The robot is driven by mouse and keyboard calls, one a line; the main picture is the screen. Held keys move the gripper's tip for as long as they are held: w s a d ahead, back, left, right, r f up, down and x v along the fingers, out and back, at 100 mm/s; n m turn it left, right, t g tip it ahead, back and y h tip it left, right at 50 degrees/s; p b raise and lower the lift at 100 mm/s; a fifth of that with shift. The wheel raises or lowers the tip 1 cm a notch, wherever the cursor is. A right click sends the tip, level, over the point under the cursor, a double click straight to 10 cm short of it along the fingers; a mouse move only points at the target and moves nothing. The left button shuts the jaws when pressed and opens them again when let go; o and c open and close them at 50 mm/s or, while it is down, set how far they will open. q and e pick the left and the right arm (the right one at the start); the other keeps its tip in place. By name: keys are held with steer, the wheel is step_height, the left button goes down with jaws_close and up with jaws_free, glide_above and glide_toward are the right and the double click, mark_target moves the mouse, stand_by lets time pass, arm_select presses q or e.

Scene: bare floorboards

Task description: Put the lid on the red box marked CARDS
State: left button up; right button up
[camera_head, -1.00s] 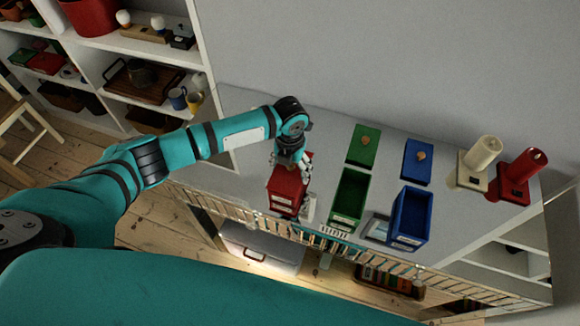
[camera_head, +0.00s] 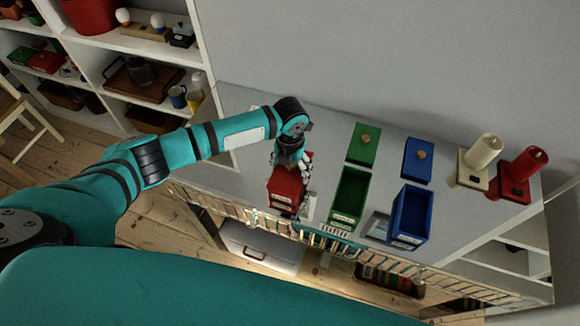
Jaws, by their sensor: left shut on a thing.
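The red box (camera_head: 284,199) stands on the grey top at the left of the row of boxes, with a pale label on its front too small to read. My left gripper (camera_head: 291,170) is over the box, pointing down, and is shut on the red lid (camera_head: 287,182). The lid is at the top of the box and red covers the opening as far as I can see. The fingers partly hide the lid, so I cannot tell whether it sits flush. My right gripper is not in view.
An open green box (camera_head: 350,194) and an open blue box (camera_head: 410,214) stand to the right. Their lids, green (camera_head: 362,146) and blue (camera_head: 417,160), lie behind them.

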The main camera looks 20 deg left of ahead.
arm_select(q)
steer(key=o, duration=0.9)
steer(key=shift+o, duration=0.6)
steer(key=shift+r+p, duration=3.25)
steer(key=shift+r, duration=0.3)
